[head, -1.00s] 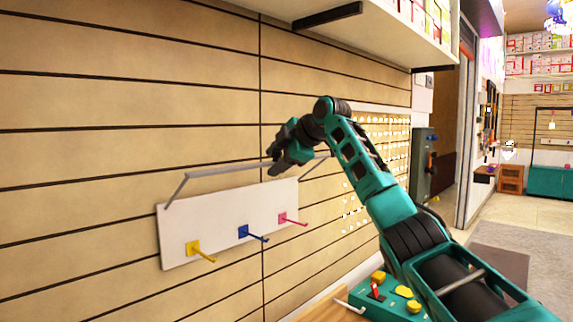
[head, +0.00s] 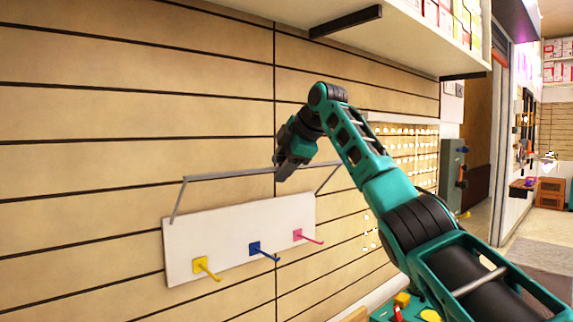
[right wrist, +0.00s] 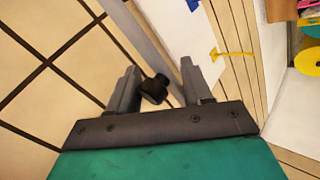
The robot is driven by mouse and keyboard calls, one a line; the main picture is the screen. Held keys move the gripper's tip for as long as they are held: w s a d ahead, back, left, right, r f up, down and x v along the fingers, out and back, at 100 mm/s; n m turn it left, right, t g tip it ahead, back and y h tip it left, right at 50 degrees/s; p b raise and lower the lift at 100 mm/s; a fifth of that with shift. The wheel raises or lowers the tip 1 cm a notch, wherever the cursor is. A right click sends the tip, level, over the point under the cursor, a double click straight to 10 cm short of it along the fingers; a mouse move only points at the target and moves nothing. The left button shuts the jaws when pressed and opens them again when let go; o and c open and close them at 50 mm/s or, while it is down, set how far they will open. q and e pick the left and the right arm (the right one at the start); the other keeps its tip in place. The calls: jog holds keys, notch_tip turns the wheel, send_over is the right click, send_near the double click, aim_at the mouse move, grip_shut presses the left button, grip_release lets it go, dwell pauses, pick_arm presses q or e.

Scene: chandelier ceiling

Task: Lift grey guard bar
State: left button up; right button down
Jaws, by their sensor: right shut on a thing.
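The grey guard bar (head: 228,175) is a thin rail on two side arms, in front of a white board (head: 228,228) on the slatted wall. Its side arms slope up from the board's upper corners, so the rail stands above the board's top edge. My right gripper (head: 284,169) is shut on the rail, right of its middle. In the right wrist view the bar (right wrist: 143,40) runs down between the two fingers of the right gripper (right wrist: 158,78), beside a small black knob (right wrist: 154,90). The fingers hide part of the rail. My left gripper is not in view.
A yellow hook (head: 201,265), a blue hook (head: 256,250) and a pink hook (head: 299,235) stick out from the board below the bar. A white shelf (head: 405,42) overhangs at the upper right. A teal box with coloured parts (head: 410,303) is at the bottom.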

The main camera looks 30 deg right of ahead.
jog(key=shift+w+a+f, duration=0.1)
jog(key=shift+a+f, duration=0.1)
jog(key=shift+f, duration=0.15)
jog(key=c, duration=0.9)
grip_release()
jog(key=shift+w+a, duration=0.1)
jog(key=shift+w, duration=0.2)
jog(key=shift+s+d+r, duration=0.2)
jog(key=shift+s+r, duration=0.1)
jog(key=v, duration=1.2)
jog(key=shift+r+b, duration=0.15)
jog(key=shift+b, duration=0.2)
